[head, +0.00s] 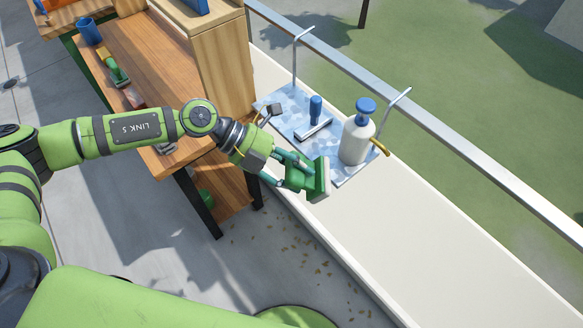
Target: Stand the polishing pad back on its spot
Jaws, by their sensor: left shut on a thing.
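My left gripper (292,172) is shut on the polishing pad (319,180), a green block with a paler face turned to the right. The pad is tilted and shows over the near edge of the white ledge, close to the near corner of a blue patterned mat (342,182). I cannot tell whether it touches the ledge. The fingers hide part of the pad's left side. The pad's spot cannot be made out for certain. My right gripper is not in view.
On the mat stand a white bottle with a blue cap (357,138) and a blue-handled tool (315,108). Thin posts and a metal rail (440,133) run behind. The white ledge (430,245) is bare at lower right. A wooden bench (150,75) stands at left.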

